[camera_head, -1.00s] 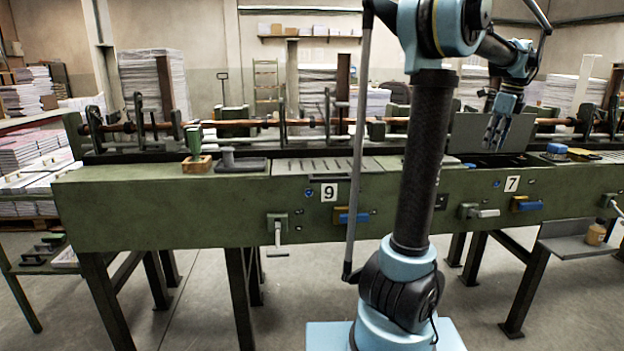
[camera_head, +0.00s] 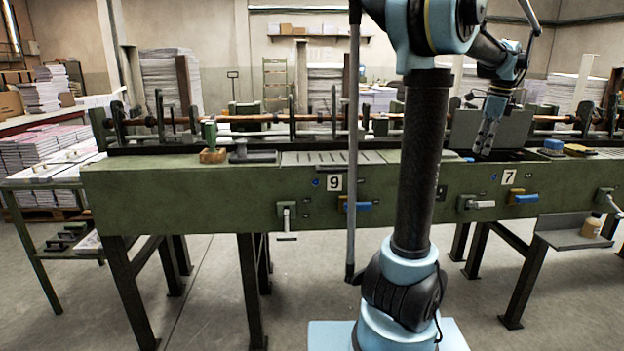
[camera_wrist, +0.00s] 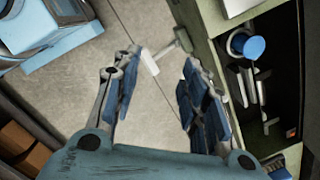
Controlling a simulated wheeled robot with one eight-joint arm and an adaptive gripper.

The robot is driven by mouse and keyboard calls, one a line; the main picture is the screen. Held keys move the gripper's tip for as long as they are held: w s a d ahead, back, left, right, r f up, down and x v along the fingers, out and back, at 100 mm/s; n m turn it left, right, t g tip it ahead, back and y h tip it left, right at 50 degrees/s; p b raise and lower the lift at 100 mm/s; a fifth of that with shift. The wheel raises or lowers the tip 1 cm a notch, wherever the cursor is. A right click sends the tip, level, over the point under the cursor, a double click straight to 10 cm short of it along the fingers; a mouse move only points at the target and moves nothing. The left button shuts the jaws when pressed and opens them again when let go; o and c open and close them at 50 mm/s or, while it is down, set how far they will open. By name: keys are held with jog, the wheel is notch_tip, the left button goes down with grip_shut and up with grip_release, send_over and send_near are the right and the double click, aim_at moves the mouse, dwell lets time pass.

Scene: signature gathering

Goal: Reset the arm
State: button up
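My arm rises in front of the green machine bench (camera_head: 190,200) in the head view. My gripper (camera_head: 484,140) hangs fingers-down at the upper right, in front of a grey panel and above the bench top near the number 7 plate (camera_head: 509,177). In the wrist view my gripper (camera_wrist: 160,64) has its two blue-padded fingers well apart, with nothing between them. Behind the fingers show the floor and a pale lever handle (camera_wrist: 150,62); no contact with it is evident.
A round blue knob (camera_wrist: 254,47) shows in a dark recess in the wrist view. A number 9 plate (camera_head: 335,183), a crank handle (camera_head: 287,220) and a blue handle (camera_head: 358,206) are on the bench front. Floor in front is clear.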

jog(key=s+a+f+n, duration=0.3)
jog(key=a+n, duration=0.1)
jog(key=a, duration=0.4)
jog(key=s+a+f+n, duration=0.3)
jog(key=a+n, duration=0.1)
jog(key=a, duration=0.4)
jog(key=s+a+f+n, duration=0.25)
jog(key=a+n, duration=0.25)
jog(key=a, duration=0.3)
jog(key=s+a+f+n, duration=0.5)
jog(key=s+f+n, duration=0.1)
jog(key=f, duration=0.2)
jog(key=s+a+f+n+t, duration=0.1)
jog(key=s+a+f+n, duration=0.5)
jog(key=f, duration=0.3)
jog(key=shift+s+a+f+h, duration=0.2)
jog(key=shift+s+f+h, duration=0.15)
jog(key=shift+s, duration=0.35)
jog(key=shift+w+f, duration=0.15)
jog(key=shift+w, duration=0.3)
